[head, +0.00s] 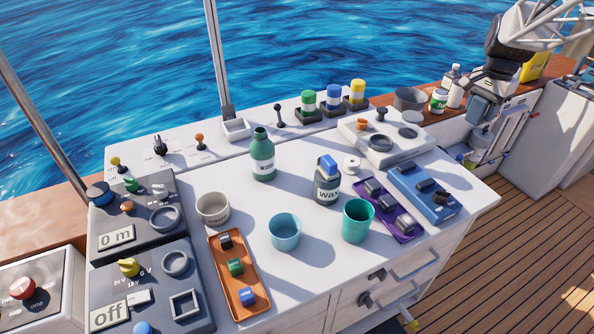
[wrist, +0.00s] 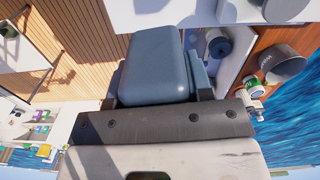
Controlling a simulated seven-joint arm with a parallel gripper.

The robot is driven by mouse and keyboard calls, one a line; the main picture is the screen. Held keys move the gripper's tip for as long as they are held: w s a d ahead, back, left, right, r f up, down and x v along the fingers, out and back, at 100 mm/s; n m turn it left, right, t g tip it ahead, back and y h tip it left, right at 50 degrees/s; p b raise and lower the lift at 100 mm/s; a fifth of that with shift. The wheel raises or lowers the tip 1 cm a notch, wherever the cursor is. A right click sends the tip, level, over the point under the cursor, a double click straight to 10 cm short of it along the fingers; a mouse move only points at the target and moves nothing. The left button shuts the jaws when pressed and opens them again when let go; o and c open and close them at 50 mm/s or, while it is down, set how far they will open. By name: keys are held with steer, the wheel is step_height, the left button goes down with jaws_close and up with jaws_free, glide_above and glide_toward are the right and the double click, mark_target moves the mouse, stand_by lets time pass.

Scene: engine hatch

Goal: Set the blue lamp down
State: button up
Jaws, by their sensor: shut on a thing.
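A blue-and-white lamp-like piece (head: 333,98) stands upright in a dark square base on the back ledge, between a green one (head: 307,100) and a yellow one (head: 357,93). My gripper (head: 479,112) is at the upper right, over the recess beyond the table's right end and well apart from that row. It is shut, but its fingers hide most of what is between them. In the wrist view, the blue-grey fingers (wrist: 170,68) fill the middle.
White bottles (head: 451,80) and a grey bowl (head: 410,98) stand near my gripper. The white table holds a green bottle (head: 262,158), a dark jar (head: 327,188), cups (head: 285,232), an orange tray (head: 219,271) and a blue box (head: 424,192). Bare tabletop shows between the cups.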

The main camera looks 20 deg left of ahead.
steer(key=s+a+n, duration=0.3)
steer(key=a+n, duration=0.3)
steer(key=a, duration=2.9)
steer(key=s+a+n, duration=0.2)
steer(key=s+a, duration=0.4)
steer(key=a, duration=0.4)
steer(key=s+a+n, duration=0.2)
steer(key=s+a, duration=0.5)
steer(key=a, duration=0.4)
steer(key=s+a+n, duration=0.2)
steer(key=s+a, duration=0.4)
steer(key=a, duration=0.4)
step_height(320, 180, down, 11)
steer(key=shift+d, duration=0.25)
steer(key=shift+w+f, duration=0.1)
steer(key=shift+f, duration=0.05)
steer(key=shift+f, duration=3.05)
